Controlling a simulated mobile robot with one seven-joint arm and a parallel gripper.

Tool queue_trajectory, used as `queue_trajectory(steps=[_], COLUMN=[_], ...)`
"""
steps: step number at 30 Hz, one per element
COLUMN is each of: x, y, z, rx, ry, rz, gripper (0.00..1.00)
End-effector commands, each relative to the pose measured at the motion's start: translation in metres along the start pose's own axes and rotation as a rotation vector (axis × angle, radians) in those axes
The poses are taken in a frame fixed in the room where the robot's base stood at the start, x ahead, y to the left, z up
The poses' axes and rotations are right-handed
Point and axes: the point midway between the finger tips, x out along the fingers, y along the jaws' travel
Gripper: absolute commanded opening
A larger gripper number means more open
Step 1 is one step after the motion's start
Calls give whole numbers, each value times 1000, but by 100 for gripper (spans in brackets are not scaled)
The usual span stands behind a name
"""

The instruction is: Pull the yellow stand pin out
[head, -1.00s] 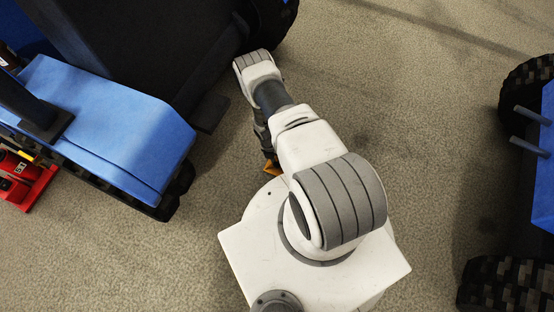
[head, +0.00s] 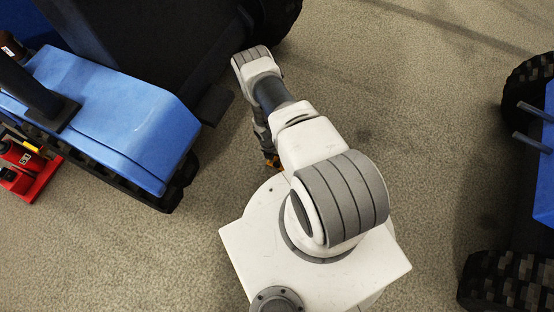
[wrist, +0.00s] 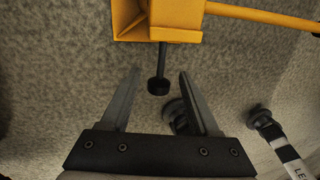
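The yellow stand (wrist: 165,20) fills the top middle of the wrist view. A dark pin (wrist: 158,82) with a round knob hangs below its edge toward me. My gripper (wrist: 159,72) is open, with one grey finger on each side of the pin's knob in the picture. I see a gap on both sides, and nothing is held. In the head view a small yellow patch (head: 271,161) shows beside my arm, probably part of the stand. My arm hides my gripper and the pin there.
A yellow bar (wrist: 262,15) runs right from the stand. A black-and-white striped rod (wrist: 284,148) lies at lower right, with a dark round piece behind the right finger. A blue tracked vehicle (head: 110,115) and red jack (head: 28,170) are left; another blue vehicle (head: 543,170) is right.

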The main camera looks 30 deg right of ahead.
Motion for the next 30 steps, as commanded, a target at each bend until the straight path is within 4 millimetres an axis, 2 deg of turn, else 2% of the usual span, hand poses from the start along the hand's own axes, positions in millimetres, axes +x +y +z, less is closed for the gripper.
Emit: queue_trajectory(steps=[8, 13, 17, 27, 30], x=[-1, -17, -44, -128, -147], y=[0, 0, 0, 0, 0], z=[0, 1, 0, 1, 1], rx=[0, -1, -1, -1, 1], ry=[-1, -1, -1, -2, -2], rz=[1, 2, 3, 3, 3], gripper=[63, 63, 63, 63, 63])
